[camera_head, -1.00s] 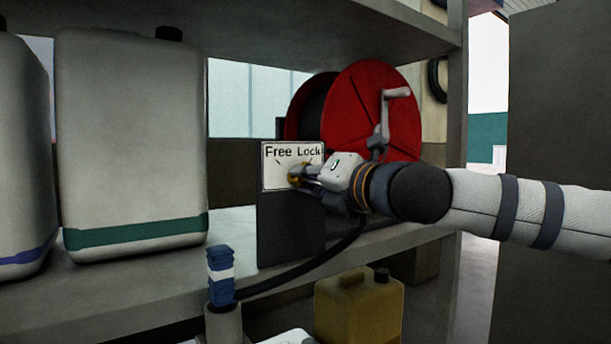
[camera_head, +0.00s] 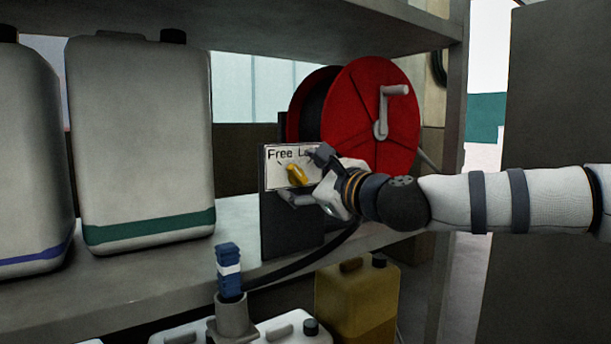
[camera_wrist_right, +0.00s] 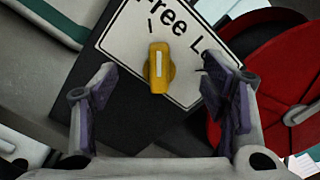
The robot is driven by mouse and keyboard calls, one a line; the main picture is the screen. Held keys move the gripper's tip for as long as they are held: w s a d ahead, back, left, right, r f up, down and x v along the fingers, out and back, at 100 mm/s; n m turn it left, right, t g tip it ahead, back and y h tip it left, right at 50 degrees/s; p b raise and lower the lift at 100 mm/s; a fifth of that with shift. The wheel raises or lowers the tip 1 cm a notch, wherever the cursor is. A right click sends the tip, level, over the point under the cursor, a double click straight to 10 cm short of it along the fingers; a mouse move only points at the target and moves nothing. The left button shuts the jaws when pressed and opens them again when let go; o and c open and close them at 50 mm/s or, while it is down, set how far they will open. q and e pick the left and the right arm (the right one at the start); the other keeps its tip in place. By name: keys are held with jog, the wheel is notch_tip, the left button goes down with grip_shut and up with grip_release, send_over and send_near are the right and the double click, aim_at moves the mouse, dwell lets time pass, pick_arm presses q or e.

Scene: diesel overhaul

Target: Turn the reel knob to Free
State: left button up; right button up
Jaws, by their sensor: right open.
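The yellow reel knob (camera_head: 297,175) sits on a white plate (camera_head: 279,154) lettered Free and Lock. In the right wrist view the knob (camera_wrist_right: 158,68) has a white line that points up, roughly at the tick under Free on the plate (camera_wrist_right: 185,40). In the head view the knob tilts to the upper left, the Free side. My right gripper (camera_head: 306,178) is open, with one finger above and one below the knob's level. In the right wrist view the gripper's fingers (camera_wrist_right: 160,85) stand apart on either side of the knob, touching nothing. My left gripper is not in view.
The red hose reel (camera_head: 350,115) with its grey crank (camera_head: 384,110) stands behind the plate. Large white canisters (camera_head: 140,140) stand on the shelf (camera_head: 180,265) at left. A blue nozzle (camera_head: 229,270) stands in a holder at the front. A yellow can (camera_head: 355,300) is below.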

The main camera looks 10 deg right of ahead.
dwell(0.4)
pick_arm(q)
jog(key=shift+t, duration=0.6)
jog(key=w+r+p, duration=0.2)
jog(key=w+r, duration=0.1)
pick_arm(e)
jog(key=v, duration=0.7)
